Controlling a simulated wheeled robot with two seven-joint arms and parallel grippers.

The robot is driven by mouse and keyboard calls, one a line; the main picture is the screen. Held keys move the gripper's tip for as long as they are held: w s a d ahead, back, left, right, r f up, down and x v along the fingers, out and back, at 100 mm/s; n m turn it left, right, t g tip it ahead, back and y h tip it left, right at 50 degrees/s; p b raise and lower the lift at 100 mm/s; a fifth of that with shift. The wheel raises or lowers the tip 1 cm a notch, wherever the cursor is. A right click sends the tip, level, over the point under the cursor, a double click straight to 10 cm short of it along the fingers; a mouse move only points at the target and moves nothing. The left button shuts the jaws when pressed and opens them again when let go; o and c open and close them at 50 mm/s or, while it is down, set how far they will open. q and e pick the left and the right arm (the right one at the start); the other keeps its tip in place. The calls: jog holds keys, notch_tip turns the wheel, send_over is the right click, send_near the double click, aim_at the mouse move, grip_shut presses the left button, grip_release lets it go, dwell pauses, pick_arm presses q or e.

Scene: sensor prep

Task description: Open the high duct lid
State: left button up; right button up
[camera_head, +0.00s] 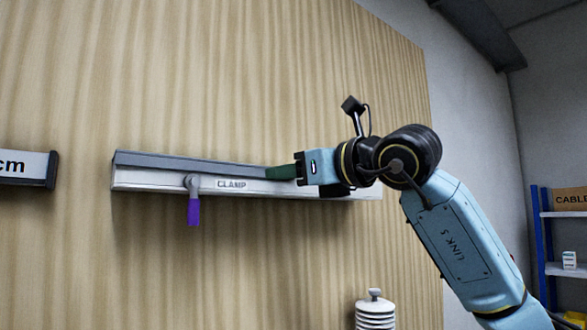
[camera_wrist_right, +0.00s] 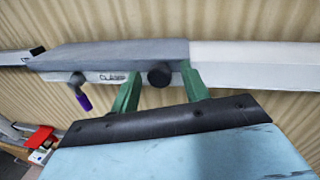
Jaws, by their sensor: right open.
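The high duct (camera_head: 150,181) is a long pale rail on the wooden wall. Its grey lid (camera_head: 190,162) lies along the top and looks closed. A clamp lever with a purple handle (camera_head: 194,211) hangs straight down beside the CLAMP label; it also shows in the right wrist view (camera_wrist_right: 83,101). My right gripper (camera_head: 283,172) is at the right part of the lid. In the right wrist view its green fingers (camera_wrist_right: 159,72) are open, one on each side of a dark round knob (camera_wrist_right: 159,76). I cannot tell whether they touch it. My left gripper is out of view.
Another labelled rail end (camera_head: 28,168) is on the wall at the left. A white ribbed object (camera_head: 375,310) stands below the duct. A blue shelf (camera_head: 545,240) with boxes is at the far right. The wall below the lever is clear.

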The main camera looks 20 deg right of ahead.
grip_shut()
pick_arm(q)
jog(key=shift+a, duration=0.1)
